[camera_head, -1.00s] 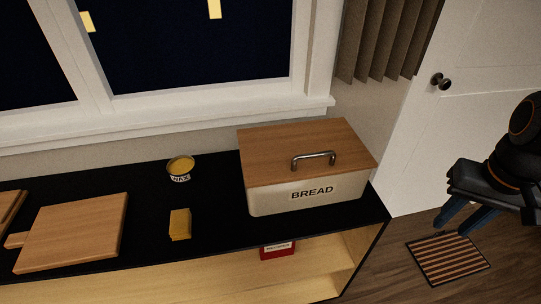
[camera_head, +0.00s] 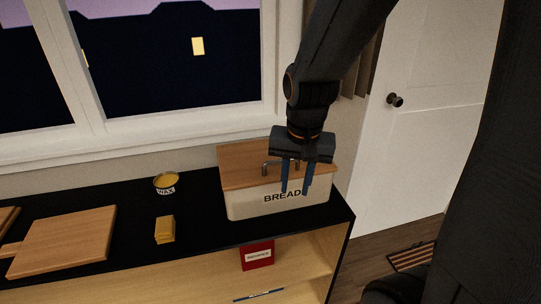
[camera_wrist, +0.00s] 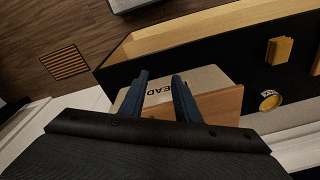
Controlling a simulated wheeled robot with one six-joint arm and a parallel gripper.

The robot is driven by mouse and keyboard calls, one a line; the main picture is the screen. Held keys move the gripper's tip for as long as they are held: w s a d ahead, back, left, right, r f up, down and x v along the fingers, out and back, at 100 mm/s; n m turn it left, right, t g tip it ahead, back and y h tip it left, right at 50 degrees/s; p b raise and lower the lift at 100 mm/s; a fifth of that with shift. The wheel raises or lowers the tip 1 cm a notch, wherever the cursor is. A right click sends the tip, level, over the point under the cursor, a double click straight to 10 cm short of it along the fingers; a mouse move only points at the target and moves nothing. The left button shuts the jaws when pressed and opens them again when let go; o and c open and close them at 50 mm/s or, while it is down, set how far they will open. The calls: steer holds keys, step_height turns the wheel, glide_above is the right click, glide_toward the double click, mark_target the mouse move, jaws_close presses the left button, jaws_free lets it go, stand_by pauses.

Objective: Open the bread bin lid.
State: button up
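The cream bread bin (camera_head: 255,203), lettered BREAD, stands at the right end of the black counter. Its wooden lid (camera_head: 236,172) lies flat and shut on top. The metal handle (camera_head: 265,168) on the lid is partly hidden behind my gripper. My gripper (camera_head: 295,191) is open and points down over the bin, its two blue fingers apart in front of the lettering in the head view. In the wrist view the open fingers (camera_wrist: 158,76) frame part of the bin (camera_wrist: 200,80), with the lid (camera_wrist: 220,105) behind them. I cannot tell whether they touch anything.
A wax tin (camera_head: 166,184), a yellow block (camera_head: 165,229) and a cutting board (camera_head: 62,241) lie on the counter left of the bin. A red box (camera_head: 257,254) is on the shelf below. A window is behind; a white door (camera_head: 430,110) is right.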

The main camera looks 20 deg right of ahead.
steer(key=w+r+m, duration=0.8)
steer(key=w+m, duration=0.2)
steer(key=m, duration=0.3)
steer(key=shift+t, duration=0.3)
steer(key=shift+w+a+f+p, duration=0.1)
steer(key=shift+w+f+p, duration=0.2)
steer(key=shift+f, duration=0.95)
steer(key=shift+w+a+f+p, duration=0.1)
steer(key=shift+w+f+p, duration=0.2)
steer(key=shift+f, duration=0.95)
steer(key=shift+w+f+p, duration=0.2)
steer(key=shift+f+p, duration=0.1)
steer(key=shift+f, duration=0.95)
jaws_close()
